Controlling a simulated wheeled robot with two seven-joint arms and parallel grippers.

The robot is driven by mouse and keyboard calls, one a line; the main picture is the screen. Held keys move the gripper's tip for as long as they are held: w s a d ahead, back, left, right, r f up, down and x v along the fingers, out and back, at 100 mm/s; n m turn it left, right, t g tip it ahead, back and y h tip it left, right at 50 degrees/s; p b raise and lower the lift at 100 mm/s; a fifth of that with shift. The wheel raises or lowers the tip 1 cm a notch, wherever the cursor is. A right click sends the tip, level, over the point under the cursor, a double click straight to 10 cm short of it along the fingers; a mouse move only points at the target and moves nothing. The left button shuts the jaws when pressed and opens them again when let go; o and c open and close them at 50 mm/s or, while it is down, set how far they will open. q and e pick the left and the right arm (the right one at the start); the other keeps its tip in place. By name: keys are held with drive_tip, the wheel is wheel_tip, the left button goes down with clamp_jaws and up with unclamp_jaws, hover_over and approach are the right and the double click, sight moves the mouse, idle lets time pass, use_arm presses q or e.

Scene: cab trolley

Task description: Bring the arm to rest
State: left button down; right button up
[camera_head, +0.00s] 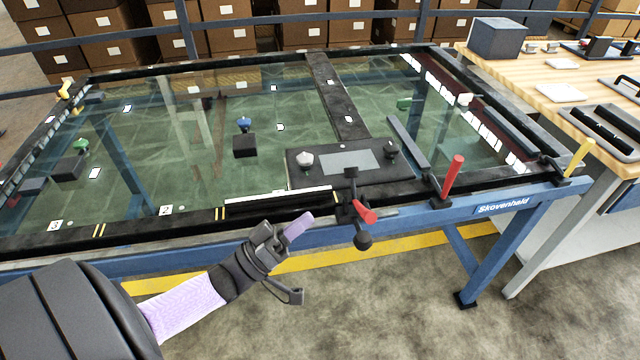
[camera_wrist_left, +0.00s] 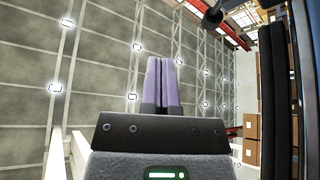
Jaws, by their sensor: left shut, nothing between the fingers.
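My left gripper (camera_head: 297,228) is in front of the glass-topped table's near edge in the head view, beside a lever with a red handle (camera_head: 364,212). It is apart from the lever as far as I can tell. Its lilac fingers are together with nothing between them. They also show closed in the left wrist view (camera_wrist_left: 162,82), pointing up towards the ceiling lights. My left arm comes in from the lower left. My right gripper is in neither view.
The glass table (camera_head: 480,192) has a blue frame and dark rails. An upright red handle (camera_head: 453,176) and a yellow one (camera_head: 579,158) stand on its near edge. A wooden bench (camera_head: 545,75) is at right. Boxes (camera_head: 108,50) stand behind. The floor at front right is clear.

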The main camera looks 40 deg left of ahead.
use_arm(q)
drive_tip(key=shift+s+f, duration=0.1)
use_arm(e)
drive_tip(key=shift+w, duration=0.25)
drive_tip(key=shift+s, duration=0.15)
use_arm(q)
drive_tip(key=s+a+f+n+g+y, duration=0.1)
drive_tip(key=s+f+g+y, duration=0.2)
drive_tip(key=f, duration=0.5)
drive_tip(key=f+g+y, duration=0.2)
drive_tip(key=f+y, duration=0.2)
drive_tip(key=f, duration=0.4)
drive_tip(key=s+d+f+m+g+y, duration=0.2)
drive_tip(key=s+f+g, duration=0.5)
drive_tip(key=s+f, duration=0.5)
drive_tip(key=s+d+f+m+g, duration=0.2)
drive_tip(key=s+f+g, duration=0.2)
drive_tip(key=s, duration=0.6)
drive_tip(key=s+d+f+m+g, duration=0.2)
drive_tip(key=s+f+g, duration=0.2)
drive_tip(key=s, duration=0.6)
drive_tip(key=shift+d+g+y, duration=0.35)
drive_tip(key=shift+g+y, duration=0.05)
drive_tip(key=shift+g, duration=0.5)
